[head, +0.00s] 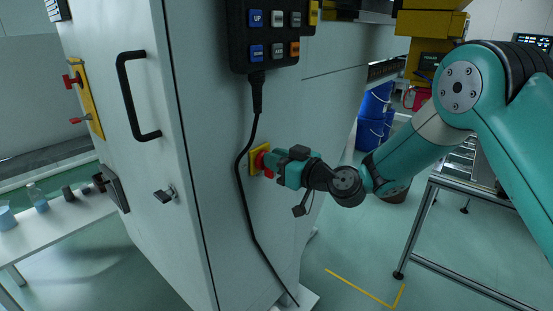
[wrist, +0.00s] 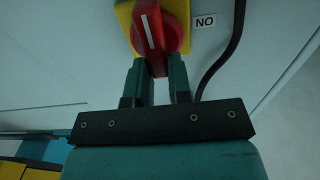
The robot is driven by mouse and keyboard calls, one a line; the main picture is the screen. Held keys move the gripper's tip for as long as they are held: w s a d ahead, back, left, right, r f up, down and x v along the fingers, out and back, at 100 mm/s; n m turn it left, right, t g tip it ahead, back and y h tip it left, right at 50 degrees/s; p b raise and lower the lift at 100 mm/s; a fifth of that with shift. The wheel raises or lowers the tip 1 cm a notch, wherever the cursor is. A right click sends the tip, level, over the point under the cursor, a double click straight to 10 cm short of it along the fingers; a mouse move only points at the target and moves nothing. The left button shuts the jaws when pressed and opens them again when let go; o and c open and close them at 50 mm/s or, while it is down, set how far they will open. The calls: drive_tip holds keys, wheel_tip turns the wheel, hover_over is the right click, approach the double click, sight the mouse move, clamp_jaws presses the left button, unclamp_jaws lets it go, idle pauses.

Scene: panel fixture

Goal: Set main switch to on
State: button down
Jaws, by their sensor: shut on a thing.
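The main switch (wrist: 158,30) is a red rotary knob with a white line on a yellow plate, mounted on the grey cabinet. In the wrist view the white line stands nearly upright, tilted slightly to the left. A label reading "NO" (wrist: 205,21) is to the right of the plate. In the head view the switch (head: 262,160) is on the cabinet's right face, partly hidden by my gripper (head: 272,165). My gripper's two fingers (wrist: 155,75) are shut on the lower part of the red knob, one on each side.
A black cable (head: 240,175) hangs from a button pendant (head: 270,35) and passes close to the left of the switch. The cabinet (head: 130,180) has a black door handle (head: 133,95). A metal-framed table (head: 430,200) stands at the right, with blue barrels (head: 374,115) behind.

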drive_tip(key=shift+w+d+f+m+p, duration=0.15)
drive_tip(key=shift+w+d+f+m, duration=0.1)
drive_tip(key=shift+m, duration=2.7)
drive_tip(key=shift+w+d+f+m+p, duration=0.2)
drive_tip(key=shift+w+f+m, duration=0.1)
drive_tip(key=shift+m, duration=2.7)
drive_tip(key=shift+w+d+f+m+p, duration=0.15)
drive_tip(key=shift+w+f+m, duration=0.1)
drive_tip(key=shift+m, duration=2.7)
drive_tip(key=shift+f, duration=0.1)
drive_tip(key=c, duration=1)
unclamp_jaws()
drive_tip(key=shift+c, duration=0.2)
